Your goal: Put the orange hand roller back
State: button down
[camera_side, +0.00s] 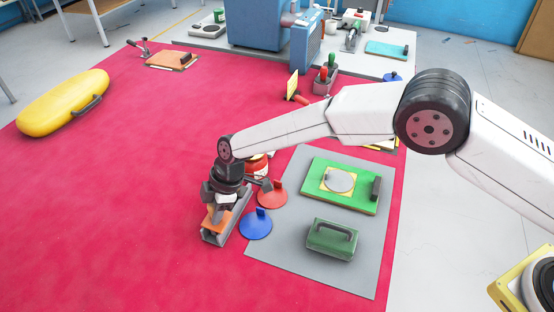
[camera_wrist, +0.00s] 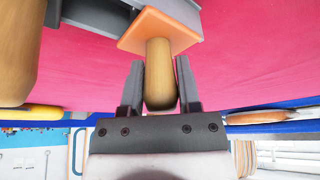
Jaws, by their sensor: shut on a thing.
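My gripper (camera_side: 224,205) is low over a grey holder (camera_side: 212,238) on the red mat. In the wrist view its two fingers (camera_wrist: 159,68) are shut on a wooden handle, one on each side. An orange square plate sits at the handle's far end; I take this as the orange hand roller (camera_wrist: 160,30). Orange also shows beside the gripper in the side view (camera_side: 213,216). The grey holder is close to the plate in the wrist view (camera_wrist: 88,16); whether they touch I cannot tell. Any roller part beyond the plate is hidden.
A second wooden handle (camera_wrist: 18,55) is at left in the wrist view. Blue (camera_side: 256,226) and red (camera_side: 272,195) discs lie right of the holder. A green block (camera_side: 332,240) and green board (camera_side: 313,184) lie on a grey sheet (camera_side: 290,262).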

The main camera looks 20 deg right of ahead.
grip_release()
dwell(0.4)
jog(key=shift+r, duration=0.1)
jog(key=shift+r, duration=2.85)
